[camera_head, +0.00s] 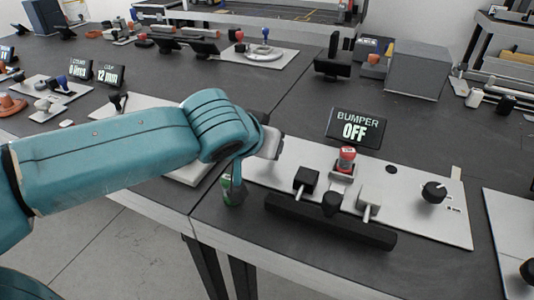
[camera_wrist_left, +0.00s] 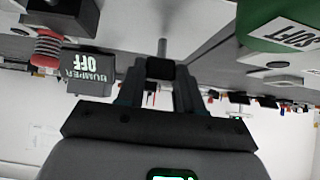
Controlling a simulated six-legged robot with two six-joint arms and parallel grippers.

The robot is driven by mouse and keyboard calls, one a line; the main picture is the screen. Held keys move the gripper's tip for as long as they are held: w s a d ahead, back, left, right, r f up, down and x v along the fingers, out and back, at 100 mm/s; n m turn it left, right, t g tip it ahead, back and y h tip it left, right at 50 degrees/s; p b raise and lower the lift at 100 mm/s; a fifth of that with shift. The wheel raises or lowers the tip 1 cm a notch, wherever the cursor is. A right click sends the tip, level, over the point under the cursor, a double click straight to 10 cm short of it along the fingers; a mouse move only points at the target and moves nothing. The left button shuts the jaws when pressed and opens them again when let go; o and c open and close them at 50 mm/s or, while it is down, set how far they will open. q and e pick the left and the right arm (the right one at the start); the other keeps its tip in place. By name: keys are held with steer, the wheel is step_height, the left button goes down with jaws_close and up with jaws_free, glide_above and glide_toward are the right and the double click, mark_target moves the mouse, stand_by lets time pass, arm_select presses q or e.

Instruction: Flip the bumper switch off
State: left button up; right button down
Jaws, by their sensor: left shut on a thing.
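The bumper display (camera_head: 357,127) is a dark block reading "BUMPER OFF", standing behind the pale switch panel (camera_head: 420,220). In the left wrist view the display (camera_wrist_left: 88,72) appears upside down. My left gripper (camera_head: 268,143) is over the left end of this panel. In the left wrist view its fingers (camera_wrist_left: 160,72) are shut on the black tip (camera_wrist_left: 160,68) of a thin metal lever (camera_wrist_left: 162,47). In the head view the arm and gripper hide that lever. My right gripper is in neither view.
A red-topped spring post (camera_head: 346,160), black block (camera_head: 306,180) and knob (camera_head: 433,191) stand on the panel. A black bar (camera_head: 330,222) runs along its front. A green-and-black piece (camera_head: 233,190) is just below my gripper. Other panels stand around; the dark table behind is partly clear.

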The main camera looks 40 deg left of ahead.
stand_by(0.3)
arm_select(q)
steer(key=o, duration=1.1)
steer(key=shift+c, duration=0.2)
steer(key=p+v, duration=0.5)
steer(key=v, duration=1.1)
steer(key=shift+s, duration=0.25)
